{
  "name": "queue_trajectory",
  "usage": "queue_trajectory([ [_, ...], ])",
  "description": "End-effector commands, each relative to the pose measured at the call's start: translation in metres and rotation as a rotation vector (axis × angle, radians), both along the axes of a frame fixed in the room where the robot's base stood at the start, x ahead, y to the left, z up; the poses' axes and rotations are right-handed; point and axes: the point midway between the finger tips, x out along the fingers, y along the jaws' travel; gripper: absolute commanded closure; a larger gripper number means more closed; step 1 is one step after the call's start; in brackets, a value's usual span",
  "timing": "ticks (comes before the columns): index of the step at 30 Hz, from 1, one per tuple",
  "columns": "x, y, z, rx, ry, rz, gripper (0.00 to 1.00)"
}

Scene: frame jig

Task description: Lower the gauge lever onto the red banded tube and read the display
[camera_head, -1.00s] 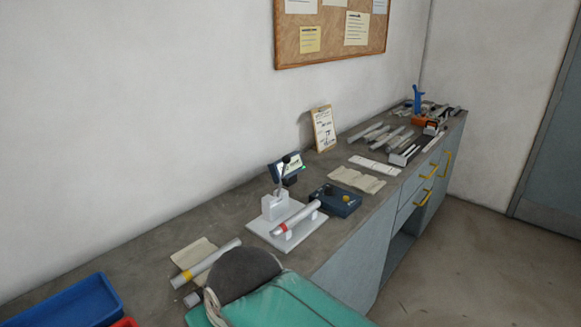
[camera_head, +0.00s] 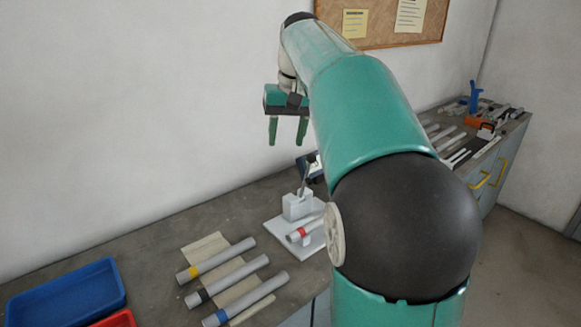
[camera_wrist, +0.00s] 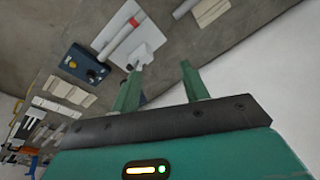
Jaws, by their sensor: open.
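The red banded tube (camera_head: 302,233) rests on the white base of the gauge stand (camera_head: 280,222); its far end is hidden by my arm. It also shows in the wrist view (camera_wrist: 118,40). The gauge lever (camera_head: 304,184) slants up from the grey block (camera_head: 297,206), raised clear of the tube. The dark display (camera_head: 306,165) behind it is partly covered by my arm, and its reading is too small to make out. My gripper (camera_head: 287,142) is open and empty, fingers pointing down, high above and behind the stand. Its fingers also show in the wrist view (camera_wrist: 160,72).
Tubes with yellow (camera_head: 217,258), black (camera_head: 228,281) and blue (camera_head: 246,300) bands lie on a cloth left of the stand. A blue tray (camera_head: 67,292) and a red tray (camera_head: 115,319) are further left. A dark blue box (camera_wrist: 86,64) sits beside the stand. The wall is close behind.

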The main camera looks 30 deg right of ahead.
Motion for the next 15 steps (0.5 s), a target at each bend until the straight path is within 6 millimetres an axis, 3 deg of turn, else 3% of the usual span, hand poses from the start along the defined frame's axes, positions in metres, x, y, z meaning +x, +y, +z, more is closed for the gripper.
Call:
queue_trajectory([
  [1, 0.013, -0.021, -0.001, 0.013, 0.022, -0.024, 0.55],
  [6, 0.038, -0.072, -0.006, 0.054, 0.082, -0.068, 0.55],
  [10, 0.046, -0.098, -0.012, 0.075, 0.113, -0.089, 0.55],
  [15, 0.049, -0.11, -0.016, 0.086, 0.128, -0.096, 0.55],
])
